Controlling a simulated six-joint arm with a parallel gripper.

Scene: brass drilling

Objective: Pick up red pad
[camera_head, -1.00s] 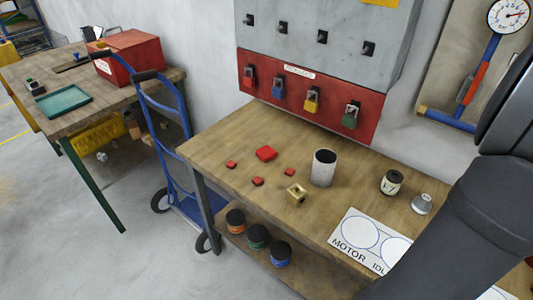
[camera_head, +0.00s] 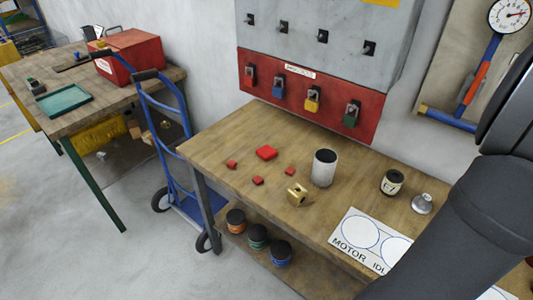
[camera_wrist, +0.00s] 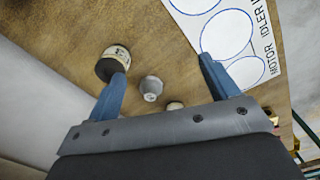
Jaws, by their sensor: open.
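A larger red pad (camera_head: 266,153) lies flat on the wooden workbench (camera_head: 225,140), left of the white cup. Three smaller red pieces lie around it: one to the left (camera_head: 231,165), one in front (camera_head: 257,181) and one to the right (camera_head: 290,171). None of the red pieces shows in the wrist view. My gripper (camera_wrist: 163,70) is open, with its blue fingers spread and nothing held between them. It is over the sheet end of the bench, away from the red pieces. In the head view my dark arm hides the right front of the bench.
A black-and-cream can (camera_head: 391,182), a grey cone (camera_head: 422,204) and a printed sheet (camera_head: 352,232) are further right. A red lockout panel (camera_head: 300,92) rises behind.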

